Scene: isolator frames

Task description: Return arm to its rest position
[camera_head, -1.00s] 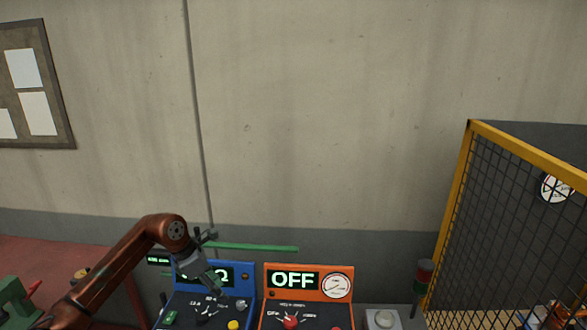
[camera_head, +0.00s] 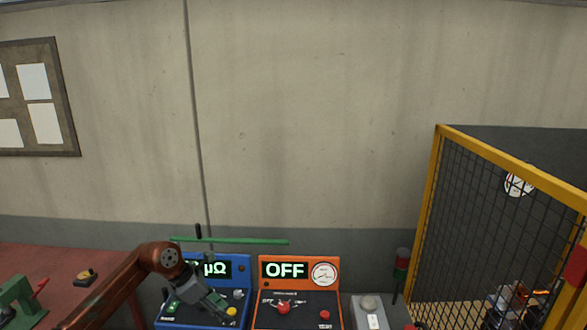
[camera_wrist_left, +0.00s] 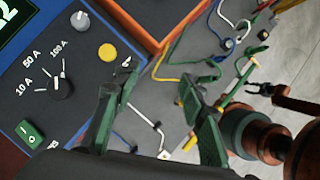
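My left arm (camera_head: 110,290) comes in from the lower left in the head view. Its gripper (camera_head: 215,302) is over the front of the blue meter box (camera_head: 243,272), whose display reads µΩ. In the left wrist view the green-padded fingers (camera_wrist_left: 160,80) stand apart with nothing between them. One fingertip is near the yellow button (camera_wrist_left: 107,51); I cannot tell whether it touches. In that view a rust-red arm (camera_wrist_left: 262,135) and a small dark claw-like shape (camera_wrist_left: 262,90) show at the right. My right gripper does not show in the head view.
An orange box (camera_head: 299,267) reading OFF stands right of the blue box, then a grey box (camera_head: 370,312) and a yellow-framed mesh cage (camera_head: 437,190). A green bar (camera_head: 230,241) is behind the boxes. Loose cables (camera_wrist_left: 205,62) lie beyond the fingers.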

